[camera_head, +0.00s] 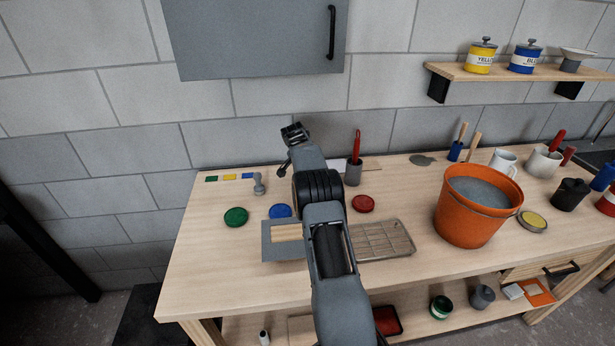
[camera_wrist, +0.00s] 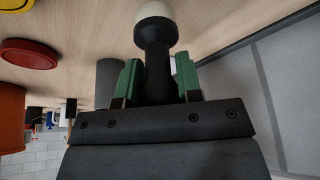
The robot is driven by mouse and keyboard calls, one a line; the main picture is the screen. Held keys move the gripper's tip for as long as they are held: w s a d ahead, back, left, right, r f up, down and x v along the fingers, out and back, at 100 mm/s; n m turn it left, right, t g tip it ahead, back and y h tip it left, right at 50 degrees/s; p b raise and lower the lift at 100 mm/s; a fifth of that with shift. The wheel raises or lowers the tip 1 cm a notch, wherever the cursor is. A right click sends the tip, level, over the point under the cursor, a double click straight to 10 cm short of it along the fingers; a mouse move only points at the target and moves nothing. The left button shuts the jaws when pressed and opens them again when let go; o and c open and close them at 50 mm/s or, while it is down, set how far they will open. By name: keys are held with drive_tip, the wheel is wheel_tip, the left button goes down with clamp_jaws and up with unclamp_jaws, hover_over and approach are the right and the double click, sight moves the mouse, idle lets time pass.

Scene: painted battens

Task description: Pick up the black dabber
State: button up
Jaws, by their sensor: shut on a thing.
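The black dabber (camera_wrist: 156,66) has a dark handle and a rounded cream head (camera_wrist: 155,22). My gripper (camera_wrist: 158,82) is shut on its handle, with a green-padded finger on each side. The head points away from the gripper, towards the top of the wrist view. In the head view my gripper (camera_head: 293,134) is small and dark, beyond my arm, in front of the block wall near the back of the bench. I cannot clearly make out the dabber there.
On the bench (camera_head: 200,270) stand a small grey dabber-like object (camera_head: 258,184), green (camera_head: 236,217), blue (camera_head: 280,211) and red (camera_head: 363,204) discs, a grey cup with a red-handled tool (camera_head: 354,172), a wire rack (camera_head: 385,240) and an orange bucket (camera_head: 470,215). A grey cabinet (camera_head: 250,40) hangs above.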

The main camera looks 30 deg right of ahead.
drive_tip(key=s+a+r+b, duration=0.5)
drive_tip(key=s+a+r, duration=0.4)
drive_tip(key=s, duration=0.1)
drive_tip(key=shift+a+r, duration=0.35)
drive_tip(key=shift+r, duration=0.05)
